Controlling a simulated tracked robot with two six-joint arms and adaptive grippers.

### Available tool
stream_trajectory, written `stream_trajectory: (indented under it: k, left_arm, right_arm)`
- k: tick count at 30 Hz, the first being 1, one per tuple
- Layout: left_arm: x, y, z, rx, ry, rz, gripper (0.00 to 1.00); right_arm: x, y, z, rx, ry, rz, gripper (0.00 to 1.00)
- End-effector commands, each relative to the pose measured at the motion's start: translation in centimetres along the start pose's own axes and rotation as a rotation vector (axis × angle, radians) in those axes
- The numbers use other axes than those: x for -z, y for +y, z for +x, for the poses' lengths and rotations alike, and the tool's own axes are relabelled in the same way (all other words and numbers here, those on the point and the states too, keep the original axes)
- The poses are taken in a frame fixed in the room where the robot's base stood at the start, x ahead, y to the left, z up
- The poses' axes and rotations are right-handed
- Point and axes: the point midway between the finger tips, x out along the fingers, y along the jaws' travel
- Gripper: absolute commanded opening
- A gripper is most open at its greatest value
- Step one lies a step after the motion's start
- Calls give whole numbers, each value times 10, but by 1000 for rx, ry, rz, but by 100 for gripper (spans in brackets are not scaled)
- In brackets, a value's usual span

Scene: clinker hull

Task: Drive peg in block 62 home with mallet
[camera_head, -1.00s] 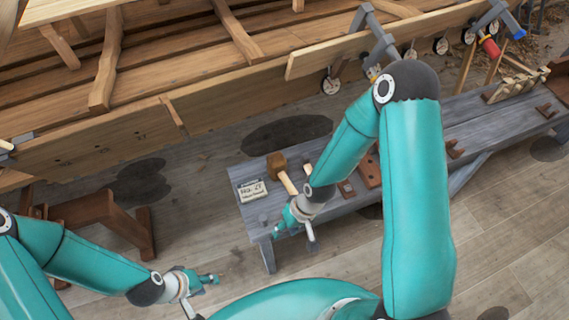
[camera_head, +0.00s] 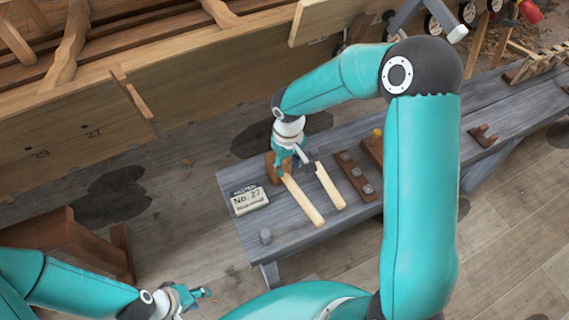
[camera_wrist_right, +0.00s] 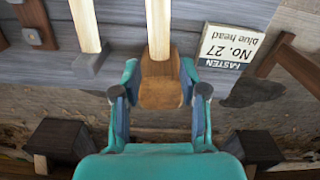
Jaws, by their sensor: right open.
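A wooden mallet lies on the grey bench, its brown head (camera_head: 272,166) at the far edge and its pale handle (camera_head: 303,201) pointing to the front. My right gripper (camera_head: 290,158) is over the head. In the right wrist view, my right gripper (camera_wrist_right: 160,94) is open, with its fingers on either side of the mallet head (camera_wrist_right: 160,88); I cannot tell whether they touch it. My left gripper (camera_head: 192,296) is low at the left, away from the bench; its finger opening is unclear. A brown block (camera_head: 371,151) bears a yellow-topped peg (camera_head: 377,133). I can read no 62.
A second pale-handled tool (camera_head: 330,187) with a grey head (camera_wrist_right: 91,63) lies beside the mallet. A dark strip with grey squares (camera_head: 355,178) lies further right. The planked hull (camera_head: 80,135) stands behind.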

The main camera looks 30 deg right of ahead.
Motion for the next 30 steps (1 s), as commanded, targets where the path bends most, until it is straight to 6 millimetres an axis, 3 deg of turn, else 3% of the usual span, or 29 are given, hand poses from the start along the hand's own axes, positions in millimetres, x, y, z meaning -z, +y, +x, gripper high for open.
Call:
stream_trajectory:
  k: [15,30]
  left_arm:
    - [0,-16,45,0,0,0,40]
    - [0,-19,52,0,0,0,40]
  right_arm:
    - [-2,2,65,1,-2,6,43]
    - [-2,2,74,1,-2,6,43]
